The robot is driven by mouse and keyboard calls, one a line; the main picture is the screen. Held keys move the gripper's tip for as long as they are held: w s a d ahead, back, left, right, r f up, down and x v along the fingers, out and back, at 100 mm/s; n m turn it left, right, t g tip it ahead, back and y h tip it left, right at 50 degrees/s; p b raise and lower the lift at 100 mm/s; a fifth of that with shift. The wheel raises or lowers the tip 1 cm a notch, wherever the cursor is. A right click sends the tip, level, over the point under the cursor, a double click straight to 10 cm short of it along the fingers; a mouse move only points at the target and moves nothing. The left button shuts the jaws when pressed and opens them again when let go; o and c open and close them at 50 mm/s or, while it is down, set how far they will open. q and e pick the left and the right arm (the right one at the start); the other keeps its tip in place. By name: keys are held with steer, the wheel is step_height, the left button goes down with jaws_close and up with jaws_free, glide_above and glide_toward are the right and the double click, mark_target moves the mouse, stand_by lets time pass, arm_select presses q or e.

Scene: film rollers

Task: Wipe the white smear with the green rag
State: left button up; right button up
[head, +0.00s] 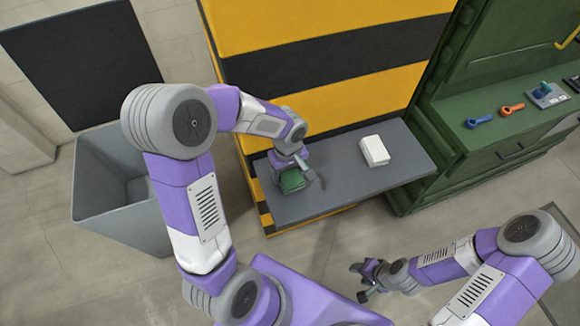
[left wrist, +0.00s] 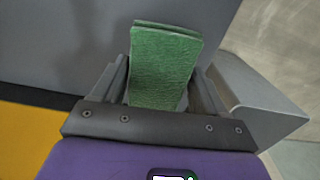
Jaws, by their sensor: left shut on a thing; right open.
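The green rag (head: 292,181) is in the jaws of my left gripper (head: 294,176), over the left end of the grey shelf (head: 335,178). In the left wrist view the folded rag (left wrist: 163,68) stands out between the two fingers of my left gripper (left wrist: 160,95), which are shut on it. I cannot tell whether the rag touches the shelf. No white smear shows in either view; the gripper and rag hide part of the shelf. My right gripper (head: 362,283) is open and empty, low over the floor at the lower right.
A white block (head: 374,150) lies on the shelf, right of the rag. A grey bin (head: 118,185) stands at the left. A green cabinet (head: 470,140) at the right holds a blue tool (head: 479,121) and an orange tool (head: 512,109).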

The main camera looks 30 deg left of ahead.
arm_select(q)
steer(key=shift+r+p, duration=1.2)
steer(key=shift+r, duration=0.85)
